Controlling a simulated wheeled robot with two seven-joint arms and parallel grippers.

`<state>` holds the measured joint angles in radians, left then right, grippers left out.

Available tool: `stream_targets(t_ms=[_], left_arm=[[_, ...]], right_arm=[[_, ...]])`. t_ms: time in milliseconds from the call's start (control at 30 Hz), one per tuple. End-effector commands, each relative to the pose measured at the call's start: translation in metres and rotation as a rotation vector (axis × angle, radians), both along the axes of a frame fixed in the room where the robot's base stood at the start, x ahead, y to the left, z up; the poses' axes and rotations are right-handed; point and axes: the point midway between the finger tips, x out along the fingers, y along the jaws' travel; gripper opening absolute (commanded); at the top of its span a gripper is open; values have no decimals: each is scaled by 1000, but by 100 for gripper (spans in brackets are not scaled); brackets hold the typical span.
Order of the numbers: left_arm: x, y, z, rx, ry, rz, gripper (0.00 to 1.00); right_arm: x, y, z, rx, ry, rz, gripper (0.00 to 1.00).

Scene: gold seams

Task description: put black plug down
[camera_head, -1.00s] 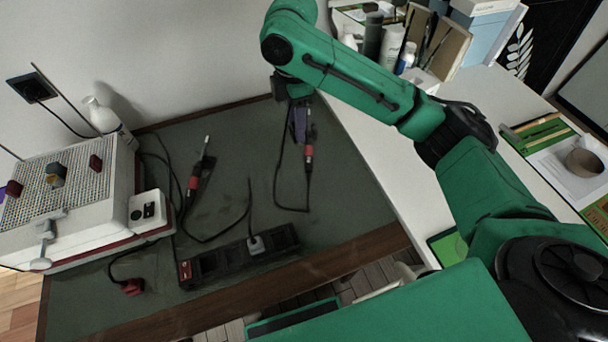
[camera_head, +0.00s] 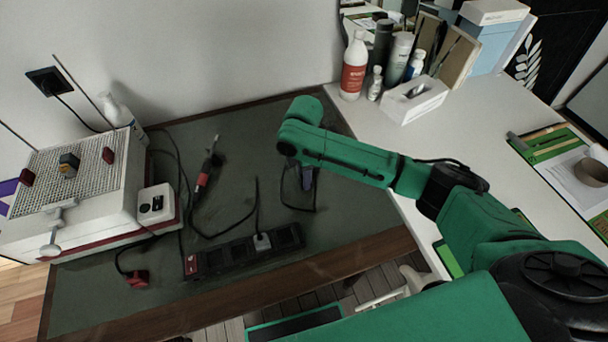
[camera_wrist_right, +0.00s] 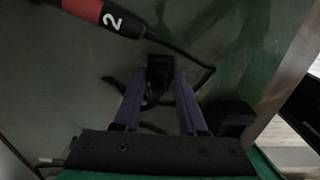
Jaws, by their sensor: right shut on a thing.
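My right gripper (camera_head: 307,180) is low over the dark green mat (camera_head: 225,130), partly hidden under my own forearm. In the right wrist view its two purple fingers (camera_wrist_right: 160,82) are shut on the black plug (camera_wrist_right: 160,67), a small dark block between the fingertips. A black cable loops around and below the plug on the mat. I cannot tell whether the plug touches the mat. My left gripper is not in view.
A red-and-black handle marked 2 (camera_wrist_right: 105,16) lies close by. A black power strip (camera_head: 220,258) with a grey plug (camera_head: 262,242) lies near the front edge. Bottles (camera_head: 354,66) stand on the white table (camera_head: 480,120).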

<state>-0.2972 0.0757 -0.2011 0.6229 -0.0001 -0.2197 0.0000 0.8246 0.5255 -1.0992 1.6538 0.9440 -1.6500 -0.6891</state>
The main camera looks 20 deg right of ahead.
Motion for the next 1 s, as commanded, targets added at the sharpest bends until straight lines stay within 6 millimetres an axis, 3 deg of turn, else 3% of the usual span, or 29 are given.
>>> stream_targets(t_ms=[467,500,533,867,1000], left_arm=[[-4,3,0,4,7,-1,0],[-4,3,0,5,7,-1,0],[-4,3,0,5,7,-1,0],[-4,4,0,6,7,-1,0],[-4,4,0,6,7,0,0]], right_arm=[[0,0,-12,1,1,1,0],[0,0,-12,1,1,1,56],[0,0,-12,0,1,0,68],[0,0,-10,0,0,0,71],[1,0,7,0,-3,-1,71]])
